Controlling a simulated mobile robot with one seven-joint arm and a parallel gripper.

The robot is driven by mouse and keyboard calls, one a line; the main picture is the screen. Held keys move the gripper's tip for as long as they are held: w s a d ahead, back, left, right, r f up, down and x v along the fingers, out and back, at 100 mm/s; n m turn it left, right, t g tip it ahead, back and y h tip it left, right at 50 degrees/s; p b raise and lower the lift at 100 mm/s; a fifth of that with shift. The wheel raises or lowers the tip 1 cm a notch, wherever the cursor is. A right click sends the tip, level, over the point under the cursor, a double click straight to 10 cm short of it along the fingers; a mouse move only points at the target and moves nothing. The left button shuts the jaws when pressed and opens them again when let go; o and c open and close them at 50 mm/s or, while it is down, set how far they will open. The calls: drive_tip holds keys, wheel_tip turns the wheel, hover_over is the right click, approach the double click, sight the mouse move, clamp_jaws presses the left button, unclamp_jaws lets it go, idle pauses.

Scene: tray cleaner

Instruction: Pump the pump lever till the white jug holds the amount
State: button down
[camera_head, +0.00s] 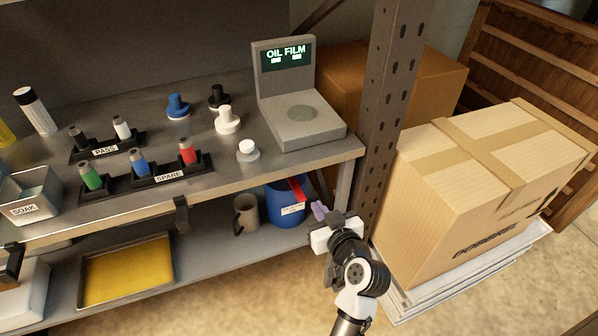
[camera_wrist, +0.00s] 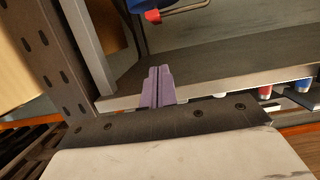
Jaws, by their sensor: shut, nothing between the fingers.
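My gripper (camera_head: 320,210) is at the front right corner of the bench, just right of a blue container (camera_head: 284,212) on the lower shelf. Its purple fingers are shut and empty; they show in the wrist view too (camera_wrist: 158,88). The blue container has a red strip across it and a small white label. In the wrist view a blue thing (camera_wrist: 143,5) with a bent metal rod (camera_wrist: 185,9) shows at the top edge. I cannot make out a pump lever for certain. A white vessel (camera_head: 25,292) is cut off at the lower left; I cannot tell whether it is the jug.
A grey-brown mug (camera_head: 245,213) and a yellow-filled tray (camera_head: 128,274) are on the lower shelf. A display unit reading OIL FILM (camera_head: 288,56) stands on the bench. A rack post (camera_head: 388,100) and a large cardboard box (camera_head: 470,195) bound the right side.

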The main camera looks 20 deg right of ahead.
drive_tip(key=shift+r, duration=0.4)
drive_tip(key=shift+a, duration=0.1)
drive_tip(key=p, duration=0.3)
hover_over(303, 198)
drive_tip(key=s, duration=0.1)
wheel_tip(303, 198, down, 2)
drive_tip(key=shift+s+a+f, duration=0.1)
drive_tip(key=shift+f, duration=1.05)
drive_tip(key=shift+s+a+f, duration=0.1)
drive_tip(key=shift+f, duration=1)
